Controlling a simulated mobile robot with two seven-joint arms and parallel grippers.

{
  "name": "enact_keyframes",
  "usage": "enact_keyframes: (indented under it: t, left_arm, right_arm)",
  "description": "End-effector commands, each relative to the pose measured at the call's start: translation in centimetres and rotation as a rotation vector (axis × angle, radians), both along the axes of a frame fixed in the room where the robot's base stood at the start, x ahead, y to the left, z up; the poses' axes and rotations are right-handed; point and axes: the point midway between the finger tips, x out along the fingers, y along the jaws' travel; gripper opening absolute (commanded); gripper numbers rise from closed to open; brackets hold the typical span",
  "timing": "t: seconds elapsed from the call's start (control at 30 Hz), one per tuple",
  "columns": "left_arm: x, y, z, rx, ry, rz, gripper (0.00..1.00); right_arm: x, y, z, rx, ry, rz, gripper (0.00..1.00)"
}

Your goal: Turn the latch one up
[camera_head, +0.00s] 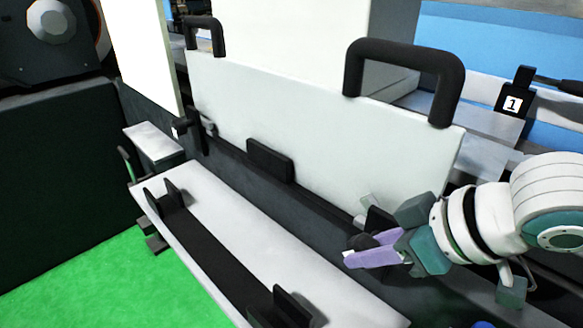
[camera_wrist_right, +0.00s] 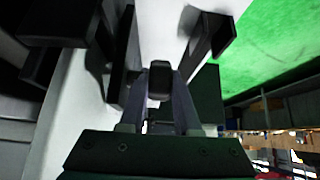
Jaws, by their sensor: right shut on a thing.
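My right gripper (camera_head: 366,249) reaches in from the right to the lower right of the white panel (camera_head: 320,130). Its purple fingers are shut on a dark latch (camera_wrist_right: 160,80), which shows between the fingertips in the wrist view. In the head view the gripper and its fingers hide most of this latch (camera_head: 376,220); its exact angle cannot be told. A second dark latch (camera_head: 188,126) is at the panel's left end. A black piece with a white label "1" (camera_head: 512,104) stands behind the panel at the right. My left gripper is not in view.
The panel has two black handles (camera_head: 405,68) on its top edge. A dark block (camera_head: 270,160) sits at its lower middle. A pale ledge (camera_head: 240,235) with dark upright brackets (camera_head: 290,305) lies in front. Green floor (camera_head: 90,275) is open at lower left.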

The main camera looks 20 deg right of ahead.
Motion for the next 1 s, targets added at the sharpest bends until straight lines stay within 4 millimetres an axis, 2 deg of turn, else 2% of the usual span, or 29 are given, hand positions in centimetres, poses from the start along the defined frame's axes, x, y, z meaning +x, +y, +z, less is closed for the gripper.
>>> enact_keyframes:
  t: [0.3,0.77,0.8,0.87,1.0]
  left_arm:
    - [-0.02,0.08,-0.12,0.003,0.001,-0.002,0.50]
    - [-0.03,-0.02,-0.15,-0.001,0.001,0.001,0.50]
    - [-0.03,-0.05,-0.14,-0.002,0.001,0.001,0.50]
    - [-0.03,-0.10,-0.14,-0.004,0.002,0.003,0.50]
    - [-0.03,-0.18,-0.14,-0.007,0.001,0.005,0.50]
  right_arm:
    - [0.01,0.07,0.03,0.041,-0.093,0.001,0.00]
    - [0.04,0.07,0.04,0.046,-0.103,0.000,0.00]
    - [0.04,0.07,0.04,0.046,-0.103,0.000,0.36]
    - [0.04,0.07,0.03,0.046,-0.103,0.000,0.42]
    - [0.02,0.04,-0.01,0.044,-0.102,-0.001,0.44]
